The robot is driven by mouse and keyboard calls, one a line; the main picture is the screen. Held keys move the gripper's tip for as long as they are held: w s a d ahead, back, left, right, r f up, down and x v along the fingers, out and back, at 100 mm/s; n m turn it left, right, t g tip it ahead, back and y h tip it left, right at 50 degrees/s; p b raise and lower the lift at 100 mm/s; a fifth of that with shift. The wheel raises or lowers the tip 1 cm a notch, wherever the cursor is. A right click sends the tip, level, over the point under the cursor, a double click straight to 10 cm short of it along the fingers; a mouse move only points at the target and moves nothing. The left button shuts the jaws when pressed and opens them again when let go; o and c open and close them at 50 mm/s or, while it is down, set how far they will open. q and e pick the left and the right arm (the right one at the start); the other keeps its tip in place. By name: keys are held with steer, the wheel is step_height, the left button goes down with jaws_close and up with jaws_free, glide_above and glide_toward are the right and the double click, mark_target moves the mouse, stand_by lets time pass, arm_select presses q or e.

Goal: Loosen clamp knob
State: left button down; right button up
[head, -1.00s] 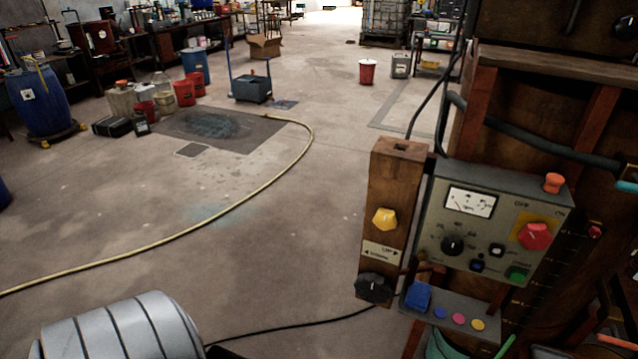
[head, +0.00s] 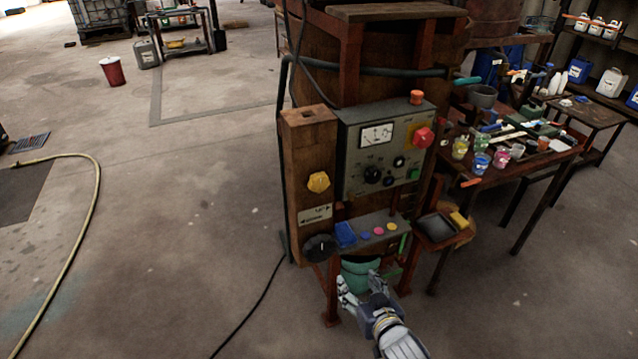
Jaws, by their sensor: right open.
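A wooden post (head: 293,160) stands upright at the left of the vat stand in the head view. It carries a yellow knob (head: 318,182) midway and a round black knob (head: 320,247) at its lower end. A white label with an arrow (head: 315,215) sits between them. No writing I can read tells which one is the clamp knob. My left gripper is not in view.
A grey control box (head: 349,172) with a meter and red knob sits right of the post. A crowded table (head: 545,162) stands at the right. A black cable (head: 250,309) crosses the floor.

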steer(key=w+a+r+t+y, duration=0.1)
steer(key=a+r+t+y, duration=0.15)
steer(key=r, duration=1.15)
steer(key=t, duration=0.1)
glide_toward(321, 185)
steer(key=shift+y, duration=0.45)
steer(key=p+x, duration=0.3)
steer(key=x, duration=0.5)
steer(key=shift+w+d, duration=0.15)
steer(key=shift+w, duration=0.05)
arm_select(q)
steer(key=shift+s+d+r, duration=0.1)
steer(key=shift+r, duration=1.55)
arm_select(e)
steer(key=shift+w+a+f, duration=0.15)
steer(key=shift+w+a, duration=0.1)
steer(key=shift+w, duration=0.4)
steer(key=c, duration=1.1)
